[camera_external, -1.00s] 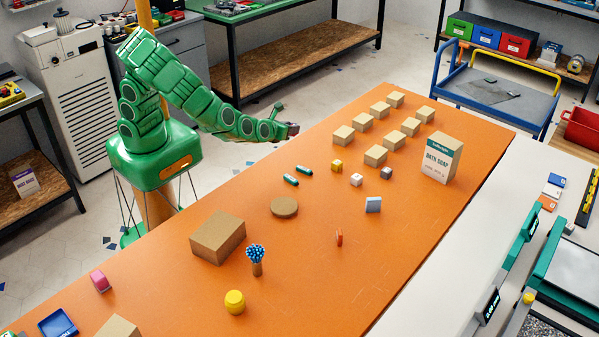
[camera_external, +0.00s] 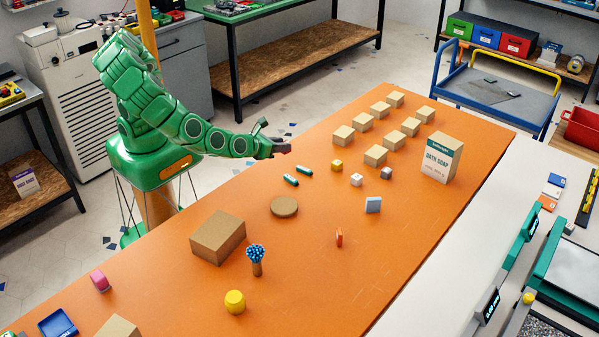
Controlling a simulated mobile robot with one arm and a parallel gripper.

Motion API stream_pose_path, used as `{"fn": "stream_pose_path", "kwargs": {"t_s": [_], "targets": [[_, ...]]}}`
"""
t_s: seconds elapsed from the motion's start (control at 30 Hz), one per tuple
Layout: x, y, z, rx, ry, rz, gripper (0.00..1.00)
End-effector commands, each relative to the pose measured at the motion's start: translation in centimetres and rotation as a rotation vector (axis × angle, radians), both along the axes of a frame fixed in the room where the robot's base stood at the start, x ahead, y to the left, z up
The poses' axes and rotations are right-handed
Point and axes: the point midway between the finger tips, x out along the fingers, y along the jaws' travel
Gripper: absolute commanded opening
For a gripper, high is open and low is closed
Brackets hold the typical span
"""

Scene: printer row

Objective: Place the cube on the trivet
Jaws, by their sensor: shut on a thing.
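My gripper (camera_external: 279,149) is over the left edge of the orange table (camera_external: 330,265), behind the trivet and above the table's height as far as I can tell. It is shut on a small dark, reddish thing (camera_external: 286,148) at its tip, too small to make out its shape. The trivet looks to be the round, flat tan disc (camera_external: 284,207) lying bare on the table. A yellow cube (camera_external: 336,165), a white cube (camera_external: 356,180) and a grey cube (camera_external: 386,173) stand to the right of my gripper.
Two green capsule-like items (camera_external: 291,180) lie between gripper and trivet. A cardboard box (camera_external: 218,237) and a holder with blue tips (camera_external: 257,262) stand nearer the front left.

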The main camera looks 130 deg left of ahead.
Motion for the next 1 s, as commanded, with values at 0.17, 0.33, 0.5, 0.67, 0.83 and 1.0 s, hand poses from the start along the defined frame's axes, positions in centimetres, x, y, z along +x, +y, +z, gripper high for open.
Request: {"fn": "stream_pose_path", "kwargs": {"t_s": [0.17,0.33,0.5,0.67,0.83,1.0], "targets": [[5.1,-5.4,-0.7,0.0,-0.002,-0.118,0.04],[8.1,-9.4,-1.1,-0.001,-0.005,-0.197,0.04],[9.5,-11.6,-1.4,-0.001,-0.004,-0.237,0.04],[9.8,-12.0,-2.0,0.0,-0.001,-0.245,0.04],[9.7,-12.0,-3.8,0.001,0.001,-0.245,0.04],[9.8,-11.9,-5.5,0.001,-0.002,-0.244,0.04]]}}
